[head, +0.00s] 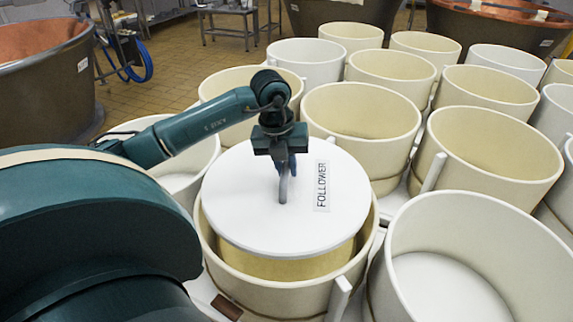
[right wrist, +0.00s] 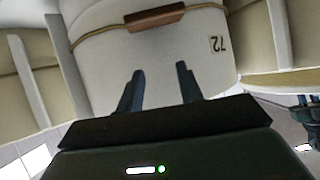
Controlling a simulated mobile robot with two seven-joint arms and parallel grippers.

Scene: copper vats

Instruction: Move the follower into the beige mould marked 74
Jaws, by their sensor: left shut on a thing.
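The follower (head: 265,215) is a round white disc with a "FOLLOWER" label. My left gripper (head: 283,170) is shut on its upright handle, near the disc's middle. The disc is over the mouth of a beige mould (head: 285,298) at the front centre. It covers that mould's far rim, and a yellowish inside shows below its near edge. I cannot tell whether it touches the mould, and no number shows on this mould in the head view. My right gripper (right wrist: 159,84) is open and empty, facing a whitish mould marked 72 (right wrist: 150,60) in the right wrist view.
Beige and white moulds stand close together behind and to the right, including a large white mould (head: 450,275) at front right. A white mould (head: 180,165) is partly hidden behind my left arm. Copper vats (head: 40,80) stand beyond. Tiled floor (head: 190,70) is open at back left.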

